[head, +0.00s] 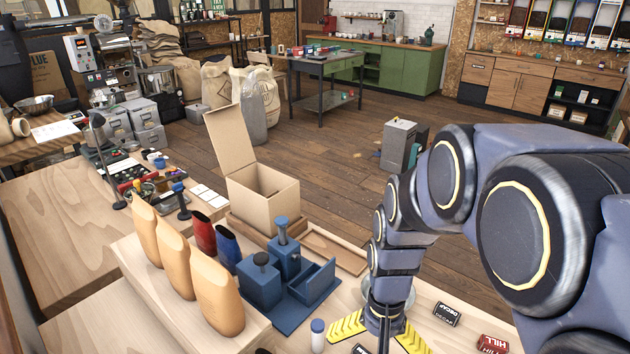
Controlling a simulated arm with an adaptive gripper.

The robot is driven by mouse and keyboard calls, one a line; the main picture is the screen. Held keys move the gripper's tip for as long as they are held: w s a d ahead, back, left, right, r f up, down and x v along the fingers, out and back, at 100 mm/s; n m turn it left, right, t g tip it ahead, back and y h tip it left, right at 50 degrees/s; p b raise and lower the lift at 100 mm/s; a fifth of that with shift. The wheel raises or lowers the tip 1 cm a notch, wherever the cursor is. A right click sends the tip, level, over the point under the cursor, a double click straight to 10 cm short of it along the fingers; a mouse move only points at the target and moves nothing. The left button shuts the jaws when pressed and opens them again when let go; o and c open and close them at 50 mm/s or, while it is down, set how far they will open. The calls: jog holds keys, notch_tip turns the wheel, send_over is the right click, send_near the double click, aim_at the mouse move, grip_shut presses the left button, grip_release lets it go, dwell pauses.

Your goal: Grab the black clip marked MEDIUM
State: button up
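No clip that I can read as MEDIUM shows in the head view. A black clip with white lettering (446,314) lies on the near table at the bottom right, and its label reads DECAF. Another black clip (360,349) is cut off by the bottom edge, left of my arm's end; its lettering is not readable. A red clip marked HILL (492,343) lies at the right. My gripper (385,322) points down at the bottom of the view, between the cut-off black clip and the DECAF clip. Its fingertips cannot be made out, nor can anything between them.
Yellow-and-black striped strips (347,326) show on both sides of my gripper. A small white bottle with a blue cap (318,336) stands to the left. My arm covers the right side.

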jog(key=w+d+f+m, duration=0.1)
jog(key=w+f, duration=0.2)
jog(key=f, duration=0.2)
jog(key=w+d+f+m, duration=0.1)
jog(key=w+f+m, duration=0.1)
jog(key=w+f, duration=0.2)
jog(key=w+d+f+m+t, duration=0.1)
jog(key=w+f+m, duration=0.1)
jog(key=w+f, duration=0.2)
jog(key=shift+w+d+f, duration=0.15)
jog(key=shift+d+f, duration=0.05)
jog(key=shift+f, duration=0.75)
jog(key=shift+w+a+f, duration=0.1)
jog(key=shift+a+f, duration=0.05)
jog(key=shift+f, duration=3.85)
jog(key=c, duration=0.9)
